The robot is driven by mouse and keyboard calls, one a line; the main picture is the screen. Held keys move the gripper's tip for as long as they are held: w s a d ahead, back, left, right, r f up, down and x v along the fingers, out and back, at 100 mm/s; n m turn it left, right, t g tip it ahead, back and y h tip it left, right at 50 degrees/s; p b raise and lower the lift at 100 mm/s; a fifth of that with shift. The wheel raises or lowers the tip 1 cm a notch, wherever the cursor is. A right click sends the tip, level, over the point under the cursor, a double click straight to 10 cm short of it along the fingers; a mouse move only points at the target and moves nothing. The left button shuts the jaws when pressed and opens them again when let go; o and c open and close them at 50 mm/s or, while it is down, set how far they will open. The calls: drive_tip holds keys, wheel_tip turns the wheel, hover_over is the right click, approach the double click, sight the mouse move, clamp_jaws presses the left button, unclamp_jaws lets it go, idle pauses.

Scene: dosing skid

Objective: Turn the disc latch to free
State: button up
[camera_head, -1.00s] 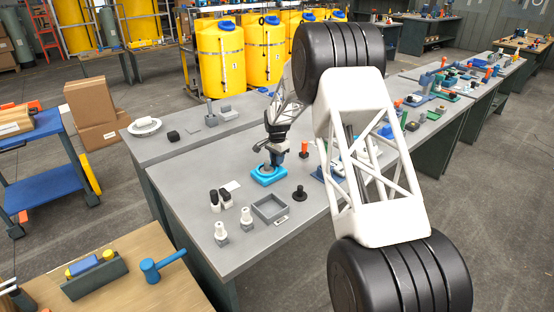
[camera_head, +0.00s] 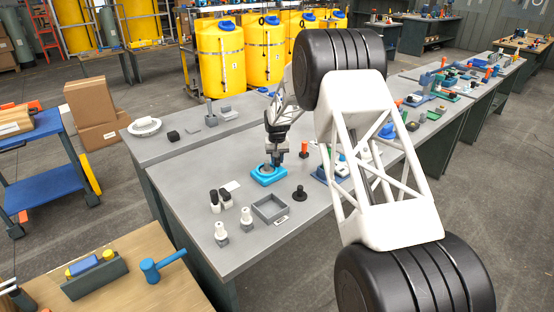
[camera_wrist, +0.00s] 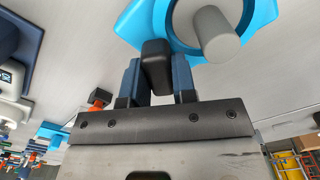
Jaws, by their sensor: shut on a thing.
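The disc latch (camera_head: 262,181) is a bright blue base on the grey bench in the head view. In the wrist view its blue base (camera_wrist: 262,14) fills the top, with a pale disc and a grey round post (camera_wrist: 214,34) at its middle. A black tab (camera_wrist: 155,68) sticks out at the disc's edge. My gripper (camera_wrist: 156,72) has its two dark blue fingers shut on this tab, one on each side. In the head view my gripper (camera_head: 273,163) stands over the latch and hides part of it. The disc's marks cannot be made out.
An orange-topped peg (camera_head: 304,149) stands to the right of the latch and a black knob (camera_head: 299,193) in front of it. A grey open tray (camera_head: 269,208), white-topped fittings (camera_head: 246,214) and black-capped bottles (camera_head: 214,197) stand nearer the front. The bench between is clear.

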drive_tip(key=n, duration=0.6)
drive_tip(key=shift+n, duration=0.3)
idle(0.4)
drive_tip(key=o, duration=0.9)
drive_tip(key=shift+r, duration=0.15)
drive_tip(key=shift+r, duration=3.75)
drive_tip(key=shift+r, duration=0.1)
